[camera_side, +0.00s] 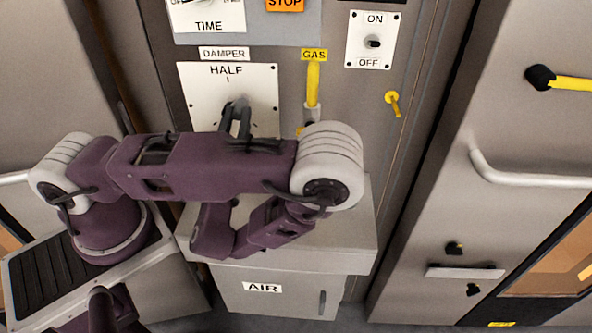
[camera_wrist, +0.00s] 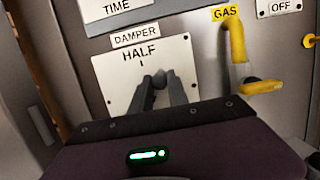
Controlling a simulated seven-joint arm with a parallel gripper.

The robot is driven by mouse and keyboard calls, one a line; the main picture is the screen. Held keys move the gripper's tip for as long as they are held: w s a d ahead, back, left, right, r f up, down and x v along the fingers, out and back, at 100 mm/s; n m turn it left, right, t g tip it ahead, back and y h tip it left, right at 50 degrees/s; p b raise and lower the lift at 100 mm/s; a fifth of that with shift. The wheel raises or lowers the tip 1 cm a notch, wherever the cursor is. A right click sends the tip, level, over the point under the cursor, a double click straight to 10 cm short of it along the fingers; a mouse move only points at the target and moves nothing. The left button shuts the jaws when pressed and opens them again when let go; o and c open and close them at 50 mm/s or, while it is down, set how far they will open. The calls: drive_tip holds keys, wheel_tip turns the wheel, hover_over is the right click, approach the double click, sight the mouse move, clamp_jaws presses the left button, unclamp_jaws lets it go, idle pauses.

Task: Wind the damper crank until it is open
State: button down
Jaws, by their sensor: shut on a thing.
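The damper plate (camera_side: 262,88) is white, with HALF and a small tick mark at its top, below a DAMPER label (camera_side: 224,53). It also shows in the wrist view (camera_wrist: 112,76). My gripper (camera_side: 237,113) reaches the plate below the HALF mark. In the wrist view its two dark fingers (camera_wrist: 161,85) are shut on the dark crank handle (camera_wrist: 160,79), whose rounded end shows between their tips. The rest of the crank and the plate's lower part are hidden behind my gripper and arm, so I cannot read which way the crank points.
An ON/OFF switch (camera_side: 372,42) and a yellow key-like knob (camera_side: 392,102) are farther right. A grey AIR box (camera_side: 335,255) juts out below.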

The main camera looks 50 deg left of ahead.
drive_tip(key=shift+r, duration=0.15)
drive_tip(key=shift+s+a+r, duration=0.45)
drive_tip(key=shift+s+r, duration=0.05)
drive_tip(key=shift+r, duration=0.05)
drive_tip(key=c, duration=1)
unclamp_jaws()
drive_tip(key=s+d, duration=0.5)
